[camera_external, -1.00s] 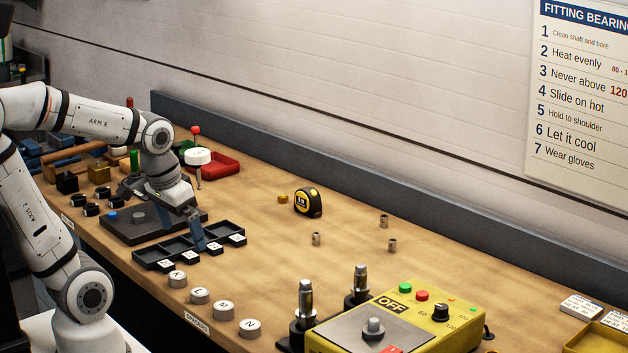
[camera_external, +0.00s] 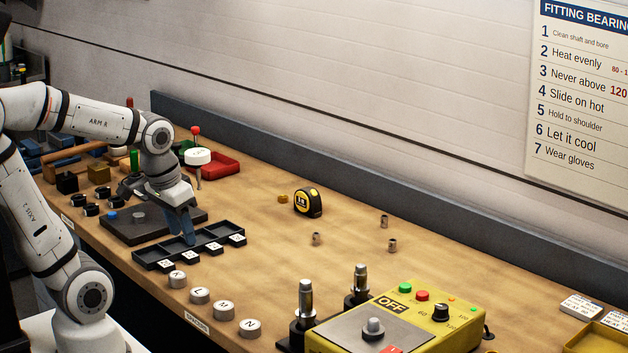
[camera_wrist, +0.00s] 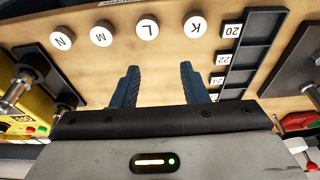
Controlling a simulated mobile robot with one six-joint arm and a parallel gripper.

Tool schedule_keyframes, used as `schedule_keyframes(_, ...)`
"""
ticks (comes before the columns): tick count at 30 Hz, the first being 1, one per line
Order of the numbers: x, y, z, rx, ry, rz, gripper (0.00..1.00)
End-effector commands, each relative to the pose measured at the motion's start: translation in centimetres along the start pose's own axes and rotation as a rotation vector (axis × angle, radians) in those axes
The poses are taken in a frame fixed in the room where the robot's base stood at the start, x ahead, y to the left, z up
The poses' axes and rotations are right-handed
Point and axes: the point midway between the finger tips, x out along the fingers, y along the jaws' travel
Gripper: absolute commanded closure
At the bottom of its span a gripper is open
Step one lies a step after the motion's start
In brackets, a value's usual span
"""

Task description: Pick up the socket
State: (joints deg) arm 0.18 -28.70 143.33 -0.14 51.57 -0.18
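Three small metal cylinders that look like sockets stand apart on the bare bench in the external view: one at left (camera_external: 316,239), one at the back (camera_external: 384,221) and one at front right (camera_external: 392,245). I cannot tell which one is meant. None shows in the wrist view. My gripper (camera_external: 187,240) points down near the black tray, well to the left of the sockets. In the wrist view my gripper (camera_wrist: 159,70) has its two blue fingers apart with only bench between them.
The black compartment tray (camera_external: 145,256) has number labels. A tape measure (camera_external: 308,202) stands behind the sockets. A yellow heater box (camera_external: 450,320) and upright posts (camera_external: 305,300) are at front right. Bench around the sockets is clear.

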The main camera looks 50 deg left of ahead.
Motion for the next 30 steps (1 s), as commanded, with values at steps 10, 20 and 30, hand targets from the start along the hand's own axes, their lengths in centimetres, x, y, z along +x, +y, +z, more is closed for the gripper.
schedule_keyframes(10, -1.4, -0.1, -7.1, -0.049, 0.006, -0.021, 0.60)
schedule_keyframes(20, -0.7, 0.5, -23.1, -0.173, 0.034, -0.069, 0.60)
schedule_keyframes(30, 5.2, 2.0, -37.4, -0.306, 0.078, -0.115, 0.60)
